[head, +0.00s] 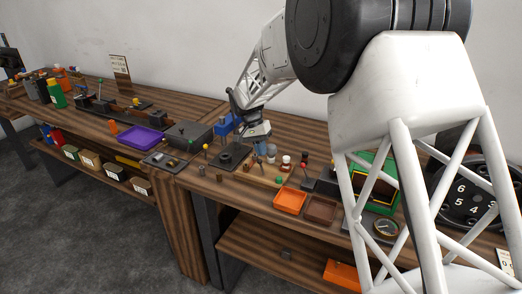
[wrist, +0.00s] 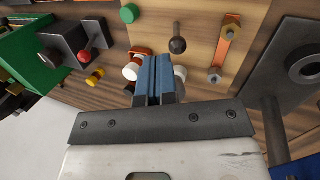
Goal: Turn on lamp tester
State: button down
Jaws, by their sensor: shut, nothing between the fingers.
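I cannot tell for sure which thing is the lamp tester. A light wooden board (wrist: 205,18) in the wrist view carries a black-ball lever (wrist: 178,45), a green ball (wrist: 130,13) and an orange strip (wrist: 228,38). My gripper (wrist: 154,68) is shut and empty, its blue fingers over the board's edge, covering part of a white piece. A red-topped white piece (wrist: 138,54) is left of the fingers. In the head view my gripper (head: 262,147) is above the bench, near small red-and-white pieces (head: 286,160).
A dark block with a round socket (wrist: 300,65) stands at the right in the wrist view. A dark box with a red-ball lever (wrist: 85,56) is left. In the head view, an orange tray (head: 290,201), brown tray (head: 321,210) and purple tray (head: 143,140) crowd the benches.

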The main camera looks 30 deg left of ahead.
jog(key=shift+d+r, duration=0.1)
jog(key=d+r+v, duration=0.1)
jog(key=d+v, duration=0.1)
jog(key=v, duration=1)
jog(key=shift+w+d, duration=0.25)
jog(key=shift+w, duration=0.05)
dwell(0.3)
